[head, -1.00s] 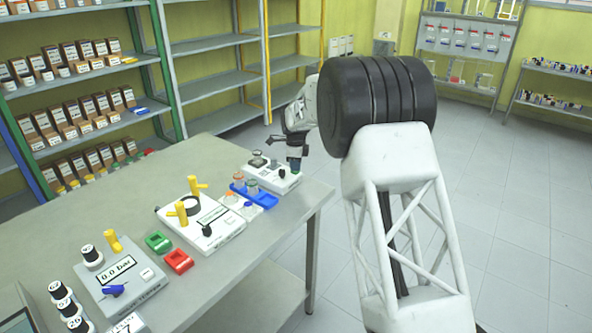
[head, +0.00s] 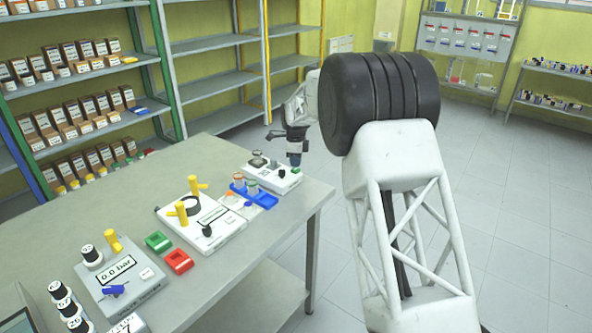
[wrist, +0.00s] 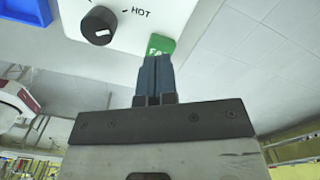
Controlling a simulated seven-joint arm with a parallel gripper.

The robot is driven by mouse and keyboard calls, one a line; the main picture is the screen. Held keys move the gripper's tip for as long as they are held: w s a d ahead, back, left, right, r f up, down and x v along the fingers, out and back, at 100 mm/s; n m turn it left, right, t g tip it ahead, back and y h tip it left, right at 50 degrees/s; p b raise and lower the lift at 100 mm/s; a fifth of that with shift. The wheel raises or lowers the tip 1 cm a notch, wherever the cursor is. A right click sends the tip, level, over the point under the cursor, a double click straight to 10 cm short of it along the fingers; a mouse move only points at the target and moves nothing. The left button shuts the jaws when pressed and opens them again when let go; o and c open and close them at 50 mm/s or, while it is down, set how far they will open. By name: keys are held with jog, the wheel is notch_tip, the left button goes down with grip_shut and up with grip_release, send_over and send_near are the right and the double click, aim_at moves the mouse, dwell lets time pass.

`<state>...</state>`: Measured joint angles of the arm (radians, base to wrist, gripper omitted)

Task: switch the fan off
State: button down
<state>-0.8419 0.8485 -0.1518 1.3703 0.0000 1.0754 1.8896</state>
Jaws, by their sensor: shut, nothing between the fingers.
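A white device (head: 283,182) stands at the far right end of the bench in the head view. In the wrist view the same white box (wrist: 150,25) shows a black knob (wrist: 98,26) beside the word HOT. A green part (wrist: 160,45) with lettering beginning "FA" is at the box's edge. My gripper (wrist: 155,62) is shut and empty, its blue fingers in front of the green part and hiding some of it. I cannot tell whether they touch it or which way it is set. In the head view my gripper (head: 295,163) is over the device's right end.
A blue rack (head: 262,199) with small jars stands just in front of the device. A larger white device (head: 213,228) with yellow handles, a green tray (head: 158,242) and a red tray (head: 178,262) are nearer. Shelves stand behind the bench; open floor lies to the right.

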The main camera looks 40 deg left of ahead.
aim_at(296, 169)
jog(key=shift+r, duration=0.15)
jog(key=shift+r, duration=2.4)
